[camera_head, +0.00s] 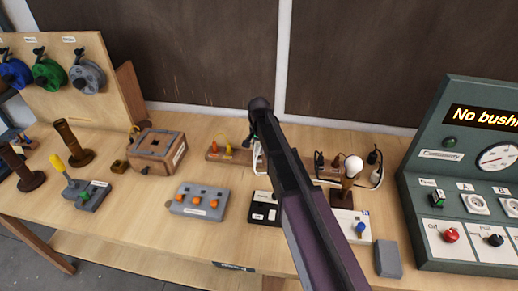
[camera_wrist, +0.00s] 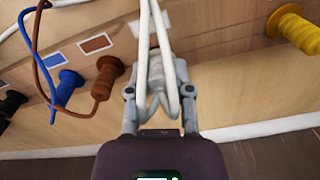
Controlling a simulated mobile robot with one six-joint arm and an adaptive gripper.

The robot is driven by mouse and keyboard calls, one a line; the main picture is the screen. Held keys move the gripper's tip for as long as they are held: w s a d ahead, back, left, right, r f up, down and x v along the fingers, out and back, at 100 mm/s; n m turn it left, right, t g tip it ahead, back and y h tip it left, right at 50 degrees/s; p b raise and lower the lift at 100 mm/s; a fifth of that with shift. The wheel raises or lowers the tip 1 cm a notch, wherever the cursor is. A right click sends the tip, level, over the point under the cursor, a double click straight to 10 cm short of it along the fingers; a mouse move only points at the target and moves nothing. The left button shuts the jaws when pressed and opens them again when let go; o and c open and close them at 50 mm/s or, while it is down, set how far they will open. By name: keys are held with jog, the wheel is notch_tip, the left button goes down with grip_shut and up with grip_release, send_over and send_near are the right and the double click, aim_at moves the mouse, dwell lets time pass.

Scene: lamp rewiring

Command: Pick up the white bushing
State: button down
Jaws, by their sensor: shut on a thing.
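My gripper (camera_wrist: 158,95) shows in the wrist view with its two grey fingers closed around a pale whitish piece (camera_wrist: 155,78), which looks like the white bushing. White cable strands (camera_wrist: 172,50) pass in front of it and partly hide it. A brown bushing (camera_wrist: 108,76) and a blue bushing (camera_wrist: 70,84), each with its own coloured wire, sit left of my gripper by a wooden rack. A yellow bushing (camera_wrist: 296,30) is at the upper right. In the head view my arm hides the gripper and the held piece.
A wooden rack (camera_head: 214,152) stands at the table's back. A grey box with orange knobs (camera_head: 200,200), a wooden box (camera_head: 157,150) and a lamp with a white bulb (camera_head: 354,165) stand around my arm. A green console (camera_head: 460,170) reads "No bushi…", cut off. Front table is partly clear.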

notch_tip(320, 180, up, 2)
jog(key=shift+r+p, duration=0.1)
jog(key=shift+p, duration=0.6)
jog(key=s+d+r+p, duration=0.1)
jog(key=s, duration=1.5)
jog(key=shift+d, duration=0.15)
jog(key=shift+s+a+r, duration=0.1)
jog(key=shift+s+a, duration=0.1)
jog(key=shift+a, duration=0.65)
jog(key=shift+s+d, duration=0.1)
